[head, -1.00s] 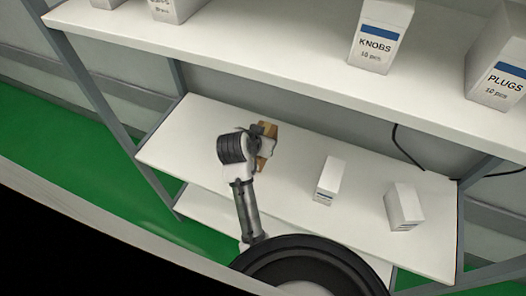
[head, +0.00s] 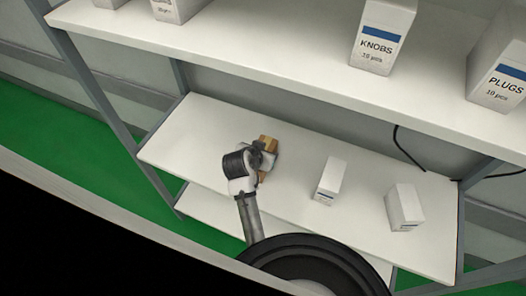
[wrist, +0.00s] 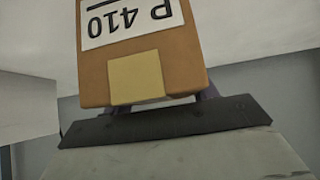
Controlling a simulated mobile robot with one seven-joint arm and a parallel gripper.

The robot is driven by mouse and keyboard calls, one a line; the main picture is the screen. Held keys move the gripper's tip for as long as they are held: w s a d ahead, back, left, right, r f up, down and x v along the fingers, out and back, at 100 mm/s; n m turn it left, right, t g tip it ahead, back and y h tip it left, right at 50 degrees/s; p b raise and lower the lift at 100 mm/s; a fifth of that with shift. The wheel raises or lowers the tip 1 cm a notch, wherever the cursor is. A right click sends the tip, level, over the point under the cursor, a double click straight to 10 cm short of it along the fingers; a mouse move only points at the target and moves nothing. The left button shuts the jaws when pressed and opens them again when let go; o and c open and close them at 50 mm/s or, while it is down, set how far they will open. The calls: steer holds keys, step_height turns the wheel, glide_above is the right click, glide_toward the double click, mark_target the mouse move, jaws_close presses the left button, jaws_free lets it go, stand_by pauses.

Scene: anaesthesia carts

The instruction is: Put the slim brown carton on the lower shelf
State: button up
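The slim brown carton (head: 268,144) is at my gripper (head: 264,160), over the left half of the white shelf (head: 205,128) below the top one. In the wrist view the carton (wrist: 150,80) fills the upper middle, with tape and a white label reading "P 410" upside down. Its near end is close to the dark gripper body (wrist: 165,120). Only small dark bits of the fingers show at its sides; the carton moves with my gripper, so it appears shut on it. Whether the carton touches the shelf is hard to tell.
A slim white box (head: 329,181) and another white box (head: 404,207) stand to the right on the same shelf. The top shelf (head: 240,45) overhangs behind, carrying the KNOBS box (head: 381,40) and PLUGS box (head: 497,85). The shelf's left end is clear.

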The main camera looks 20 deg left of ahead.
steer(key=o, duration=0.3)
steer(key=shift+o, duration=0.2)
steer(key=shift+r, duration=0.1)
steer(key=shift+s+r, duration=0.15)
steer(key=shift+r, duration=0.05)
steer(key=v, duration=1.1)
steer(key=shift+s+r+b, duration=0.2)
steer(key=shift+r+b, duration=0.05)
steer(key=shift+b, duration=0.2)
